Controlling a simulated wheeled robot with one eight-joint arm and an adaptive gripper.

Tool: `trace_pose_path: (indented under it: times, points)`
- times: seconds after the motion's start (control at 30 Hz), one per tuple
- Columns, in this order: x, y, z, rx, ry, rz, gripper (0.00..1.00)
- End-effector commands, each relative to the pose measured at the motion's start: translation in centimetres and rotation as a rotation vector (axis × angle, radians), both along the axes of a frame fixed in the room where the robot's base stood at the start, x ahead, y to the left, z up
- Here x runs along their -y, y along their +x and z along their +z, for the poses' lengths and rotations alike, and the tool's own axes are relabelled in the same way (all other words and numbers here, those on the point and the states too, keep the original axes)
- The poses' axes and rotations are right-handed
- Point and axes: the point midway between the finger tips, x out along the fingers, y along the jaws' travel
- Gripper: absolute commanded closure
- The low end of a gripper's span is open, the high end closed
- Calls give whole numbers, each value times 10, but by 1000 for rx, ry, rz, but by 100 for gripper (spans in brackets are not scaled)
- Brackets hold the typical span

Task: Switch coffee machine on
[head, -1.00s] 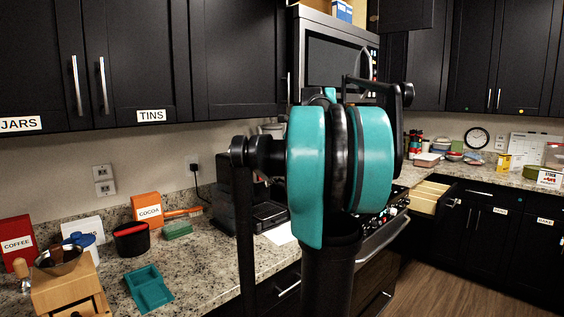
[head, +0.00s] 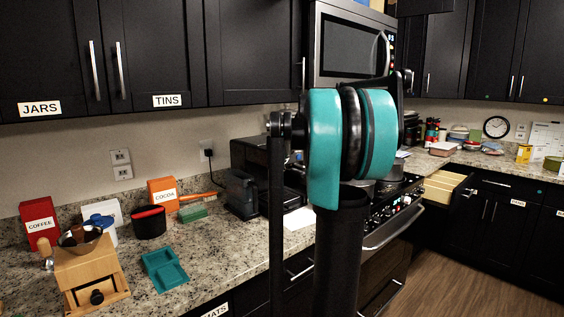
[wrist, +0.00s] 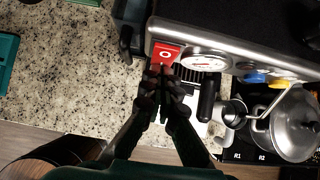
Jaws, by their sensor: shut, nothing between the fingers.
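The coffee machine (head: 262,158) is black and stands on the counter against the wall, partly hidden behind my arm in the head view. In the wrist view its steel front panel (wrist: 235,57) shows a red switch (wrist: 165,50) marked with a white O. A round gauge (wrist: 203,63) is beside the switch. My gripper (wrist: 160,70) is shut and empty, with its fingertips at the lower edge of the red switch. I cannot tell whether they touch it. My gripper is hidden in the head view.
A black portafilter handle (wrist: 208,98) sticks out just right of my fingers. A lidded steel pot (wrist: 297,125) is on the stove further right. A teal tray (head: 163,271), a wooden grinder (head: 90,270) and a cocoa box (head: 162,194) are on the counter at left.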

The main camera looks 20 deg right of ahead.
Motion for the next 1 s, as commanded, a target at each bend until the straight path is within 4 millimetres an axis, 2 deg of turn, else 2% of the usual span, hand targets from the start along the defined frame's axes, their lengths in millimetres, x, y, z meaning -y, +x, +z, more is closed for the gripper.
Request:
trace_pose_path:
  times: [0.47,1.0]
  points:
    - [-2,4,-1,50,21,1,100]
    - [-2,3,14,49,21,1,100]
